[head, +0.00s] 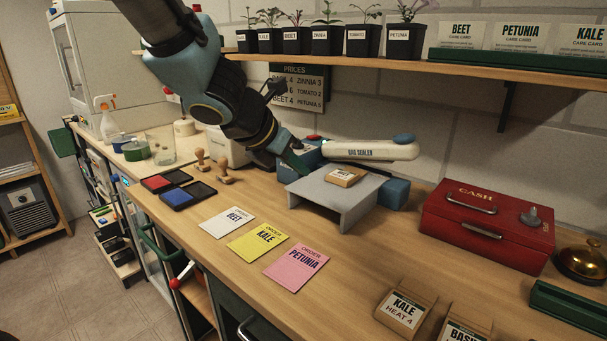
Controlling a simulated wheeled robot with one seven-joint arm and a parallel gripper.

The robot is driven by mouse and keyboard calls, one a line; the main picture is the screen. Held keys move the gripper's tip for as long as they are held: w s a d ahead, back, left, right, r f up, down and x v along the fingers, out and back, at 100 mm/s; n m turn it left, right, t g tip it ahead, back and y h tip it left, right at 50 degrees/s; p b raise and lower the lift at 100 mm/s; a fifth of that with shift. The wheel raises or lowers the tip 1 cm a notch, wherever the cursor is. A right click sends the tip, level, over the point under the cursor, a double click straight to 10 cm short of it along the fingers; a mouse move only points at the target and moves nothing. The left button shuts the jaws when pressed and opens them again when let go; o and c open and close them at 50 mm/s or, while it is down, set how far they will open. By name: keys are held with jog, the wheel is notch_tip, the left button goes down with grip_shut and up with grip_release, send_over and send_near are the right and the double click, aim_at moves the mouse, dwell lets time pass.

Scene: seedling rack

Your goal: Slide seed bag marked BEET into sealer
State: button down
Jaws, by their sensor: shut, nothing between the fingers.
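The bag sealer (368,151) stands at the back of the counter, with a pale arm lettered BAG SEALER and blue ends. A grey raised platform (322,196) stands in front of it. A small brown seed bag (345,176) with a pale label lies flat on the platform, near its back edge by the sealer. Its lettering is too small to read. My gripper (299,168) is shut and empty, pointing down at the platform's back left corner, left of the bag. I cannot tell whether it touches the platform. It hides part of the sealer's left end.
Order cards for BEET (228,221), KALE (258,242) and PETUNIA (296,268) lie in front. A red cash box (488,225) stands right. A KALE bag (405,310) is at the front right. Ink pads (188,195) and stamps lie left. A shelf (440,66) with pots runs above.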

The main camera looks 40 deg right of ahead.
aim_at(339, 177)
jog(key=b+x, duration=0.2)
jog(key=x, duration=0.6)
jog(key=shift+d+f+b, duration=0.15)
jog(key=shift+f+b, duration=0.2)
jog(key=shift+b, duration=0.05)
jog(key=d+p, duration=0.1)
jog(key=w+d, duration=0.1)
jog(key=d, duration=0.1)
jog(key=shift+d+p, duration=0.15)
jog(key=shift+p, duration=0.25)
jog(key=shift+w+d, duration=0.1)
jog(key=shift+d, duration=0.4)
jog(key=shift+w+d+p, duration=0.15)
jog(key=shift+d, duration=0.4)
jog(key=shift+w+d+p, duration=0.15)
jog(key=shift+d, duration=0.4)
jog(key=shift+d+r, duration=0.1)
jog(key=shift+d, duration=0.1)
